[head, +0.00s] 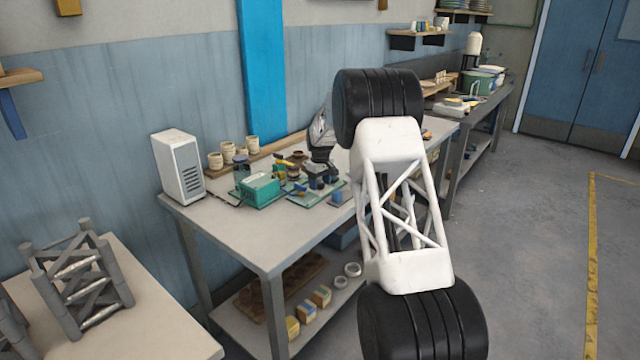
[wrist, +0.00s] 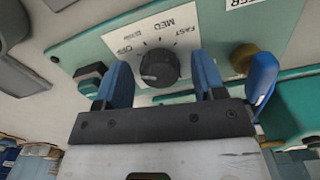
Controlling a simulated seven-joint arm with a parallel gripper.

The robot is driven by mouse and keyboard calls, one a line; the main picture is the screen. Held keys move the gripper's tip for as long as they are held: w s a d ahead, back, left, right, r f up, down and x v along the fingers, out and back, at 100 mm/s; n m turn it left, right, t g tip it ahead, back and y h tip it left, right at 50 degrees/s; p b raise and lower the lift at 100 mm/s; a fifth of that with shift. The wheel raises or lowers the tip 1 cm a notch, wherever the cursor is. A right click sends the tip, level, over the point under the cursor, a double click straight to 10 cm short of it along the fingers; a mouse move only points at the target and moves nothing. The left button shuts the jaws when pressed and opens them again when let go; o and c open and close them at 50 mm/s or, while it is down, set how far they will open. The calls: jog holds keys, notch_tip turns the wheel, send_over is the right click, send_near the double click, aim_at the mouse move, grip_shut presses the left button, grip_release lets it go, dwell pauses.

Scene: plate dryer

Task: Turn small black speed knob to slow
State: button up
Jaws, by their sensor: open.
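The small black speed knob (wrist: 158,68) is in the wrist view, on a green panel (wrist: 225,35) with a white label card (wrist: 180,25). The card reads FAST at the right and MED in the middle; lettering at the left is too blurred to read surely. A pale mark shows on the knob's lower left side. My gripper (wrist: 160,62) is open, with one blue finger on each side of the knob. Gaps show between the fingers and the knob. In the head view I cannot make out the knob among the small parts.
In the wrist view a dark green-topped button (wrist: 90,78) is left of the knob and a brass-coloured knob (wrist: 243,58) is to the right. In the head view, the workbench (head: 235,232) holds a white vented box (head: 178,166), cups (head: 228,151) and a green box (head: 259,189).

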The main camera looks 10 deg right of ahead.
jog(key=shift+f, duration=0.15)
jog(key=c, duration=0.9)
jog(key=shift+m, duration=0.4)
jog(key=m, duration=0.3)
jog(key=shift+m, duration=2)
jog(key=o, duration=0.9)
